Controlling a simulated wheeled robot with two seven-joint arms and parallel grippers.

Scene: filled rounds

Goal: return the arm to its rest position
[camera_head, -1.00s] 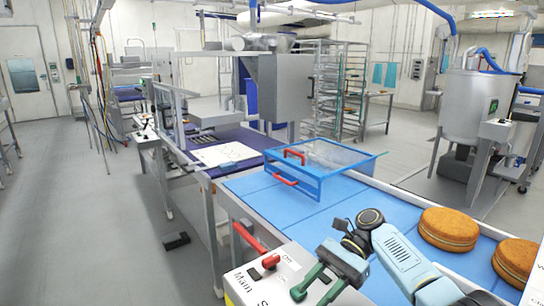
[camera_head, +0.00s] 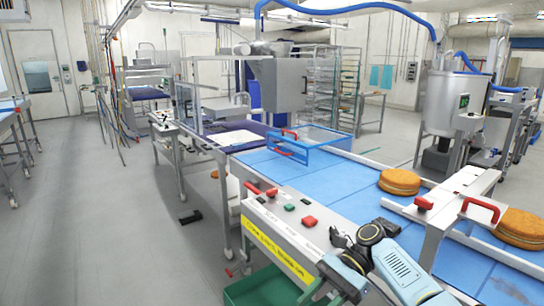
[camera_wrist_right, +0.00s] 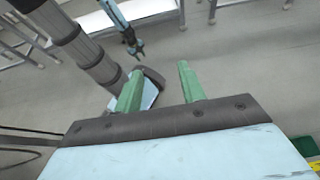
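My right arm (camera_head: 395,262) comes in from the bottom right of the head view, its wrist beside the control box's right end. Its gripper shows plainly in the right wrist view (camera_wrist_right: 160,70): two green fingers stand apart with nothing held between them. The floor and parts of my own body lie beyond them. My left gripper (camera_wrist_right: 137,51) is small and dark at the top of the right wrist view, too small to judge; the head view does not show it.
The control box (camera_head: 285,225) has red and green buttons. A green crate (camera_head: 262,290) is below it. Two round brown cakes (camera_head: 400,181) (camera_head: 519,228) lie on the blue conveyor (camera_head: 340,182), with a blue-framed guard (camera_head: 310,147) farther back. Open floor (camera_head: 130,230) lies left.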

